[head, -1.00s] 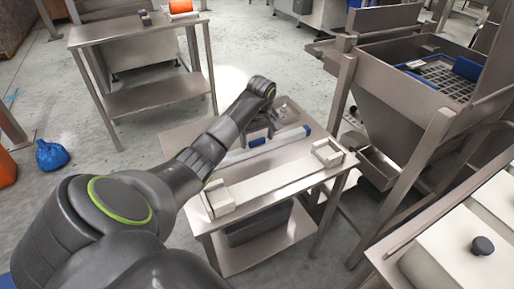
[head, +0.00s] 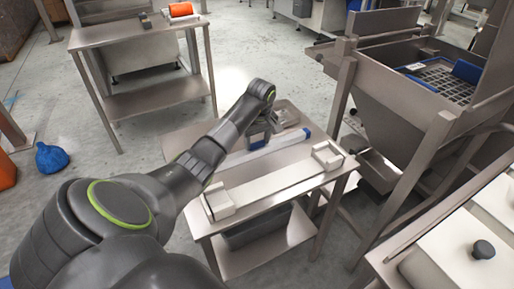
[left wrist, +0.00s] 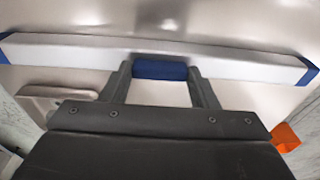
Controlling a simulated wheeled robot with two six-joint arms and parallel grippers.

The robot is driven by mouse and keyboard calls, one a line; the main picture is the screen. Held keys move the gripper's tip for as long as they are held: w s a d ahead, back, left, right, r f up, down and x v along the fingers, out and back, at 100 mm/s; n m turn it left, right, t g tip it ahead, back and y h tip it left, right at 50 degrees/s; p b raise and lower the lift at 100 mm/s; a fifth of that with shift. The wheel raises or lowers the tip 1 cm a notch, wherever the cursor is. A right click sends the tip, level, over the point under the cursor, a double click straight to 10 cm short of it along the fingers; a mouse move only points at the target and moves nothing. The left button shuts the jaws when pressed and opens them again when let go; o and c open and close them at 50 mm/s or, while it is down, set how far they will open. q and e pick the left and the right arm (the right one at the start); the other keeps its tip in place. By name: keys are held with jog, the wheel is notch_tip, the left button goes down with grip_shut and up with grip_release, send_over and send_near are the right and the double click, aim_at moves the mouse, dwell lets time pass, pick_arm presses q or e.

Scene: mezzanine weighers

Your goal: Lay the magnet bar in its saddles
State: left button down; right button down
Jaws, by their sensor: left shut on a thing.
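The magnet bar (head: 278,145) is a long pale bar with blue ends. It lies along the back part of the small steel table (head: 335,178), behind the saddles. In the left wrist view the bar (left wrist: 240,63) runs across the picture, with a blue middle grip (left wrist: 160,71) between my fingers. My left gripper (head: 259,143) is shut on that grip; it also shows in the left wrist view (left wrist: 160,78). I cannot tell whether the bar touches the table. The two pale saddles, the near left one (head: 221,204) and the far right one (head: 328,155), stand empty. My right gripper is out of view.
A grey bin (head: 258,228) sits on the shelf below. A steel hopper (head: 395,100) stands close on the right, its frame leg near the table. Another steel table (head: 135,38) with an orange roll (head: 181,9) stands back left. A blue bag (head: 51,157) lies on the floor.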

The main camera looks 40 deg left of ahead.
pick_arm(q)
jog(key=shift+w+r, duration=0.1)
jog(key=shift+r, duration=0.15)
